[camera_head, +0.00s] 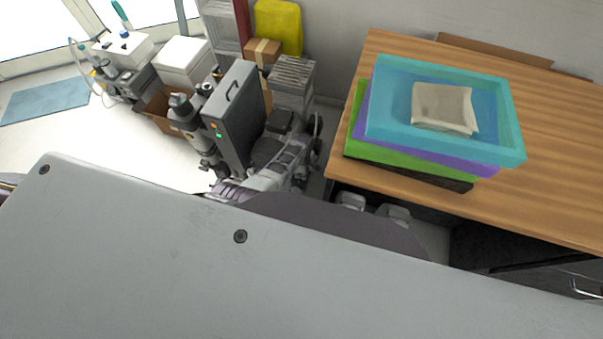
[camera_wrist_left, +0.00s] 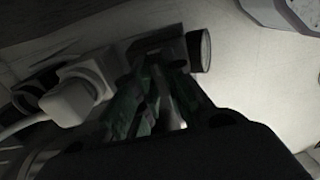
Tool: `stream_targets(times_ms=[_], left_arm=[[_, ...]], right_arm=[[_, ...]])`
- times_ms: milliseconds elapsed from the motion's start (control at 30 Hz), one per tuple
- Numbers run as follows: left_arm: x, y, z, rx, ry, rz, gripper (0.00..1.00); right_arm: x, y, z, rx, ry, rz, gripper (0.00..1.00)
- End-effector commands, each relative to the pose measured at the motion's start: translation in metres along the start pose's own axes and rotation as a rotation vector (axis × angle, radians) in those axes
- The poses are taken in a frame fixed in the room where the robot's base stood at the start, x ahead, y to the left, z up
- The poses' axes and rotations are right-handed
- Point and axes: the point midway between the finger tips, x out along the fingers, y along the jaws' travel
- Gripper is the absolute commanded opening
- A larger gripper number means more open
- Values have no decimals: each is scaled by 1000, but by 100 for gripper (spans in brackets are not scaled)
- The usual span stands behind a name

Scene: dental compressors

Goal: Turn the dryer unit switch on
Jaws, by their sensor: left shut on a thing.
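In the dim left wrist view, my left gripper (camera_wrist_left: 165,75) has its two greenish fingers closed in at a small dark part (camera_wrist_left: 160,45). A round-ended dark cylinder (camera_wrist_left: 200,50) is beside the fingertips. I cannot tell whether the part is the dryer unit switch or which way a switch is set. In the head view, a tall dark grey unit (camera_head: 235,115) with a top handle stands on the floor, with a small green light (camera_head: 219,135) and an orange one on its narrow side. The left gripper's fingertips cannot be made out there. My right gripper is not in view.
A pale fitting with a cable (camera_wrist_left: 70,100) is left of the fingers. A wooden table (camera_head: 560,190) at the right bears stacked trays; the top blue one (camera_head: 385,75) holds a beige packet (camera_head: 443,107). Boxes and equipment line the wall. Open floor (camera_head: 100,150) is at the left.

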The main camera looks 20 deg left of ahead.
Motion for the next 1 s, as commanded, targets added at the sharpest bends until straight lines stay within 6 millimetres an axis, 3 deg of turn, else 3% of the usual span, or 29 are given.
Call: stream_targets(times_ms=[167,200,367,1000], left_arm=[[0,0,-1,-2,1,0,0],[0,0,-1,-2,0,0,14],[0,0,-1,-1,0,0,34],[-5,0,0,0,0,0,34]], right_arm=[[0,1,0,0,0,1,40],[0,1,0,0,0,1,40],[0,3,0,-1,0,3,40],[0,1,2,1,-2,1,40]])
